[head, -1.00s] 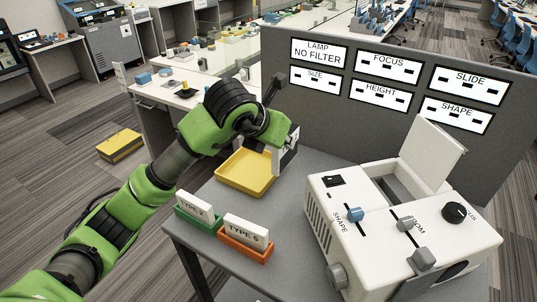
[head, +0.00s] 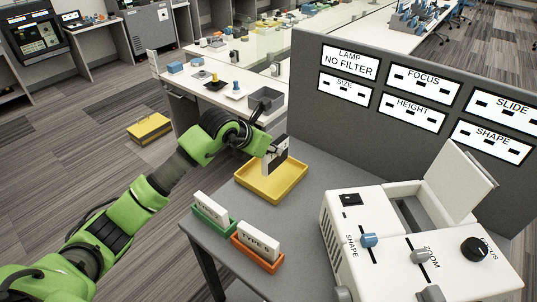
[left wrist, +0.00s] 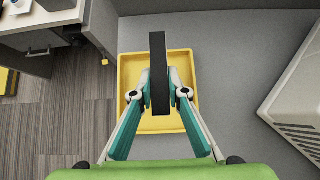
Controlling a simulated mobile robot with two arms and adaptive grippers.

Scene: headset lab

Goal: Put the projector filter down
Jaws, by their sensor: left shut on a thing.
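My left gripper (left wrist: 160,92) is shut on the projector filter (left wrist: 160,55), a thin dark slab seen edge-on in the left wrist view. In that view the slab stands between the fingers, over the yellow tray (left wrist: 125,110). In the head view the gripper (head: 276,158) and the filter are at the back part of the yellow tray (head: 262,192), which lies on the grey table. I cannot tell whether the filter touches the tray floor. My right gripper is not in view.
The white projector (head: 375,215) stands on the right with its lid up. A green holder (head: 213,221) and an orange holder (head: 258,254) with white labelled blocks stand in front of the tray. A grey panel (head: 320,120) with screens rises behind; one reads "LAMP NO FILTER".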

